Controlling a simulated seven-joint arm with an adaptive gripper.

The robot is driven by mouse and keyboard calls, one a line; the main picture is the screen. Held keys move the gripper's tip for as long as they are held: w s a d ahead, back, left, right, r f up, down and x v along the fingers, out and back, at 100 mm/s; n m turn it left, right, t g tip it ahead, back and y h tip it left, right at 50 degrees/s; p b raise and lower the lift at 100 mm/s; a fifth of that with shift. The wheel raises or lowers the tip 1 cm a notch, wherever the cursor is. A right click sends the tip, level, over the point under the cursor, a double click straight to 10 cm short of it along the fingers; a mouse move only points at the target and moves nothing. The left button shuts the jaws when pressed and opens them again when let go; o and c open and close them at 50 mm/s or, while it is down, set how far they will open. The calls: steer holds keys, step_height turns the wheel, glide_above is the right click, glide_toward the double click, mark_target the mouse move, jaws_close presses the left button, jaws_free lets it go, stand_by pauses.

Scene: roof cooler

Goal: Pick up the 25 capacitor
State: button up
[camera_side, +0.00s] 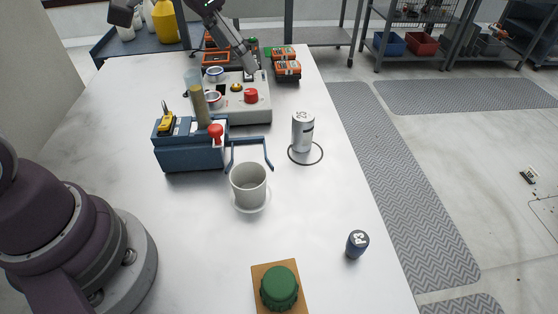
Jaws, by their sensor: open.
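A silver cylindrical can (303,134) stands upright right of the table's middle, inside a thin dark ring drawn on the white surface. The mark on its top is small and could be 25, though I cannot read it surely. Nothing touches either cylinder.
A green knob (279,287) on a wooden block is at the front. A control box (240,103) stands behind. The table (320,200) around the can's front is clear.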

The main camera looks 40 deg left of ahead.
steer(key=m+h, duration=0.1)
steer(key=m, duration=0.1)
glide_toward(302, 116)
steer(key=shift+g, duration=0.4)
steer(key=x, duration=1)
steer(key=shift+w+f, duration=0.15)
steer(key=shift+w, duration=0.3)
steer(key=c, duration=1.3)
